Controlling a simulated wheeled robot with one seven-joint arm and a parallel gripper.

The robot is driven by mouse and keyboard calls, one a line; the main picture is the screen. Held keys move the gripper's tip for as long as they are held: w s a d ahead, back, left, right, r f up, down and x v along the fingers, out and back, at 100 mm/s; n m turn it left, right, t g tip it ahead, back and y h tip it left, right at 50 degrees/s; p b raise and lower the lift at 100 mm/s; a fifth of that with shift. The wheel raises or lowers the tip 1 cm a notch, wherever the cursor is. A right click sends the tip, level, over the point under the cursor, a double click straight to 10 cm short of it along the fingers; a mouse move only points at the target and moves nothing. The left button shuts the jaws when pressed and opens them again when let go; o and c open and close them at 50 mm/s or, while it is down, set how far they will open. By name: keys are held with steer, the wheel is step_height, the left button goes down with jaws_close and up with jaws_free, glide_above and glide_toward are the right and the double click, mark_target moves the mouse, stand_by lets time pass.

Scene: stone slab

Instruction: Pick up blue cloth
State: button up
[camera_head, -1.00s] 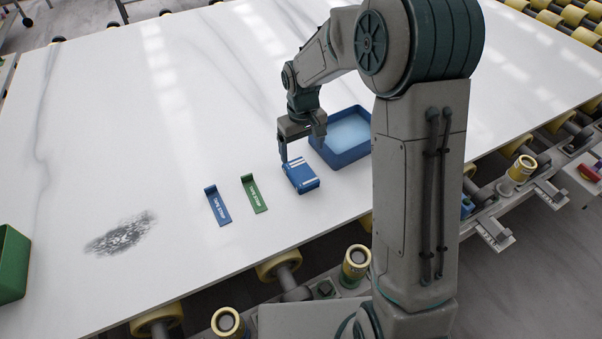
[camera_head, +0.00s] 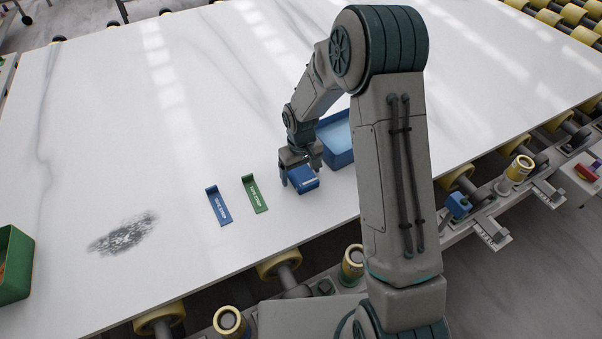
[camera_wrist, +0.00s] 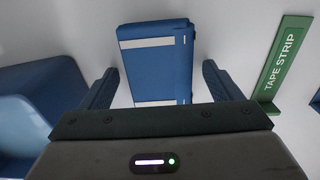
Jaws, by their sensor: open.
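The blue cloth (camera_head: 303,181) is a folded blue block with pale stripes, lying on the white slab. It also shows in the wrist view (camera_wrist: 156,72), ahead of and between the fingers. My gripper (camera_head: 301,173) is over the cloth, pointing down, and hides part of it. In the wrist view my gripper (camera_wrist: 158,85) is open, one finger on each side of the cloth. A gap of slab shows beside each finger, so they look apart from it.
A blue tray (camera_head: 338,158) stands just right of the cloth, close to my gripper. A green tape strip holder (camera_head: 255,194) and a blue one (camera_head: 219,205) lie to the left. A green bin (camera_head: 14,262) is at the far left. A dark smudge (camera_head: 123,233) marks the slab.

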mark_target(302, 173)
steer(key=c, duration=1.1)
steer(key=shift+r, duration=0.2)
steer(key=shift+r, duration=0.25)
steer(key=r, duration=0.2)
steer(key=r+b, duration=0.1)
steer(key=shift+s+d+r, duration=0.15)
steer(key=shift+d+r, duration=0.05)
steer(key=shift+r, duration=0.15)
steer(key=s+d+r, duration=0.2)
steer(key=s, duration=0.1)
steer(key=s+d+r+b, duration=0.1)
steer(key=s+d+r, duration=0.1)
steer(key=s, duration=0.1)
steer(key=s+d+r, duration=0.2)
steer(key=s, duration=0.1)
steer(key=shift+s+d+r, duration=0.1)
steer(key=shift+s+r, duration=0.1)
steer(key=shift+r, duration=0.05)
